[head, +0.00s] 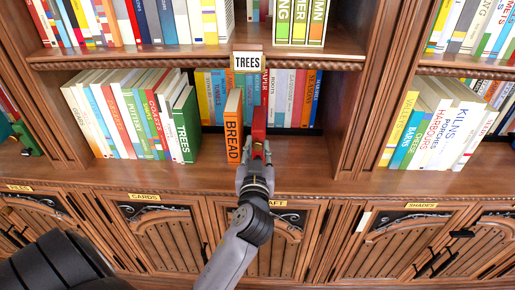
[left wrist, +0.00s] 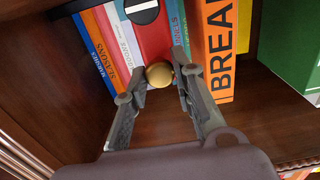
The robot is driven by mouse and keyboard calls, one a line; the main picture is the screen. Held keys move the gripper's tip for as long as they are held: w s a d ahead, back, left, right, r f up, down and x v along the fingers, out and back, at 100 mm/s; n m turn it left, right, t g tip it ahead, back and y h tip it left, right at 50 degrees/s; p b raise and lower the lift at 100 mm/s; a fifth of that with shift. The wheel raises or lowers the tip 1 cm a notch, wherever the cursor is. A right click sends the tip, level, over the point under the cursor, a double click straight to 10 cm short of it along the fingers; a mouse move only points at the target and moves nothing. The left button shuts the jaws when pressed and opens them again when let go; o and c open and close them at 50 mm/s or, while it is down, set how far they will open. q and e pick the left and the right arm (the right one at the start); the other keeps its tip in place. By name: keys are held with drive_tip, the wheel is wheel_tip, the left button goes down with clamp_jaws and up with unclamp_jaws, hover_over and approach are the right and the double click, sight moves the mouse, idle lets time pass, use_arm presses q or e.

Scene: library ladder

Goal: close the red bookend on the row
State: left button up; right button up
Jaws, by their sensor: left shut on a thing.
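The red bookend (head: 259,122) stands upright on the middle shelf, just right of the orange BREAD book (head: 233,132). My left gripper (head: 256,158) is shut on the bookend's brass knob; the left wrist view shows the knob (left wrist: 159,75) between the fingertips, with the red face (left wrist: 153,40) behind it. The row of books (head: 125,115) leans on the left, ending in the green TREES book (head: 186,128). A gap separates the TREES book from the BREAD book. The BREAD book is close beside the bookend; I cannot tell whether they touch. My right gripper is not in view.
A back row of books (head: 305,98) stands behind the bookend. A TREES label (head: 248,62) hangs on the shelf edge above. A wooden upright (head: 368,90) bounds the bay on the right. Bare shelf (head: 310,150) lies right of the bookend.

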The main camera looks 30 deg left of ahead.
use_arm(q)
clamp_jaws()
drive_tip(key=s+a+p, duration=0.2)
drive_tip(key=s+a, duration=0.5)
drive_tip(key=a, duration=0.4)
drive_tip(key=shift+a, duration=0.4)
drive_tip(key=o, duration=0.7)
unclamp_jaws()
drive_tip(key=shift+s+a, duration=0.1)
drive_tip(key=shift+s, duration=0.1)
